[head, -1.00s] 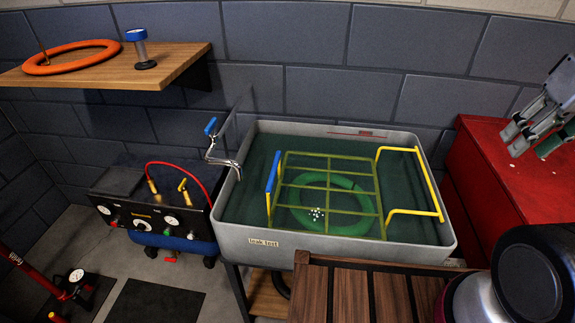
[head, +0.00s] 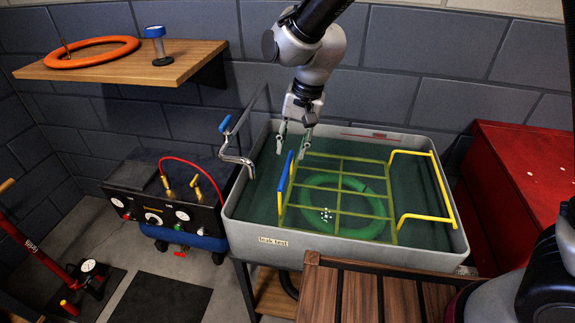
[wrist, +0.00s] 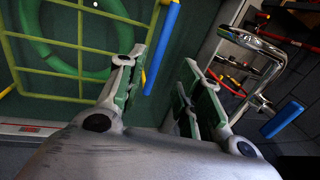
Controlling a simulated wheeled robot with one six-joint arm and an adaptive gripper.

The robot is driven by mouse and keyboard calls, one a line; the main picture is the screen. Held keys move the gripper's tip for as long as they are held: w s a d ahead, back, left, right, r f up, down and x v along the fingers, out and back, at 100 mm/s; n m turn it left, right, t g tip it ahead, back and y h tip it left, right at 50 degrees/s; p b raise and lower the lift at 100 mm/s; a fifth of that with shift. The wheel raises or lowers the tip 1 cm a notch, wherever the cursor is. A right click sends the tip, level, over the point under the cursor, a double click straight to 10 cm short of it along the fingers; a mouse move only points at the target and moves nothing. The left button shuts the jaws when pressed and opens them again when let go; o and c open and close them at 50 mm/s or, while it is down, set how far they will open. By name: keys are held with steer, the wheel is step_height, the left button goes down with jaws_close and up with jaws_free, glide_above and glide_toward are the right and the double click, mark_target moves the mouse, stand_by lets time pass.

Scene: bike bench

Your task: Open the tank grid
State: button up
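The tank (head: 232,217) is a grey basin of dark green water labelled leak test. Its yellow wire grid (head: 340,187) lies across a green ring (head: 367,228) with white bubbles under it. The grid has a blue handle (head: 286,172) on its left side and a raised yellow frame (head: 440,185) on its right. My gripper (head: 294,146) points down above the tank's back left part, just behind the blue handle. Its fingers are apart and empty.
A chrome tap (head: 237,160) with a blue lever stands at the tank's left rim. A compressor box (head: 150,208) with gauges is left of it. A wooden slatted bench (head: 325,290) is in front, and a red cabinet (head: 520,170) is on the right.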

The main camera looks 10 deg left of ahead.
mark_target(286, 170)
steer(key=f, duration=0.2)
steer(key=a+f, duration=0.1)
steer(key=f, duration=0.4)
steer(key=shift+a+f, duration=0.15)
steer(key=shift+f, duration=0.15)
jaws_close()
